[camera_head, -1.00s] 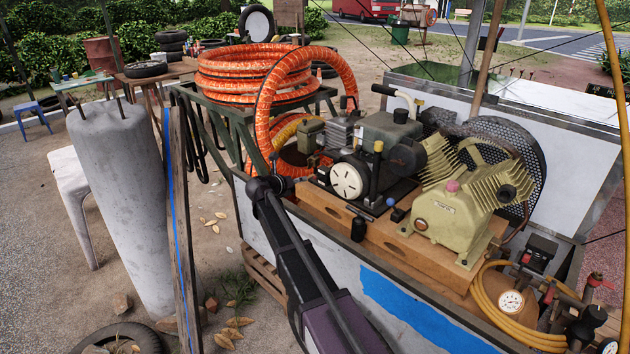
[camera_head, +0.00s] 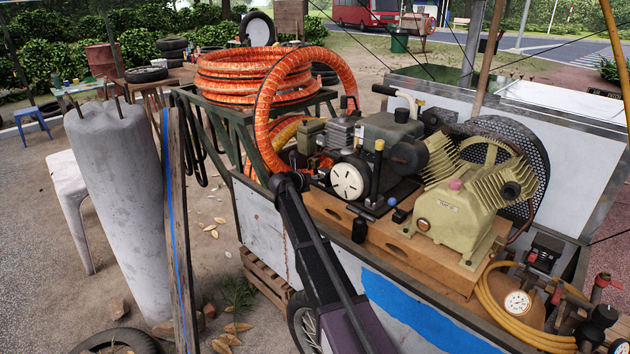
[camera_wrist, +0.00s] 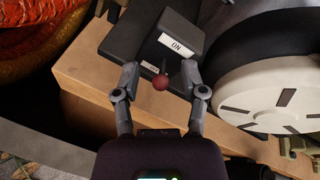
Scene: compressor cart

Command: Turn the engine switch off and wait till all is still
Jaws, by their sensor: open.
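The engine switch is a dark box with a white "ON" label (camera_wrist: 177,45) and a lever with a red ball knob (camera_wrist: 160,82) below that label in the wrist view. A second label beside the knob is partly hidden and unreadable. My gripper (camera_wrist: 158,70) is open and empty, its two grey fingers on either side of the knob, with gaps visible. Whether the lever sits in its on position I cannot tell. In the head view, my arm reaches to the near left corner of the engine (camera_head: 375,135); the switch and fingertips are not clear there.
The engine's white round starter cover (camera_wrist: 275,92) is close right of my gripper. The wooden base (camera_head: 400,240) carries engine and cream compressor (camera_head: 455,200). The orange hose (camera_head: 255,75) arches down close behind my wrist. A concrete pillar (camera_head: 118,200) and plank stand left.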

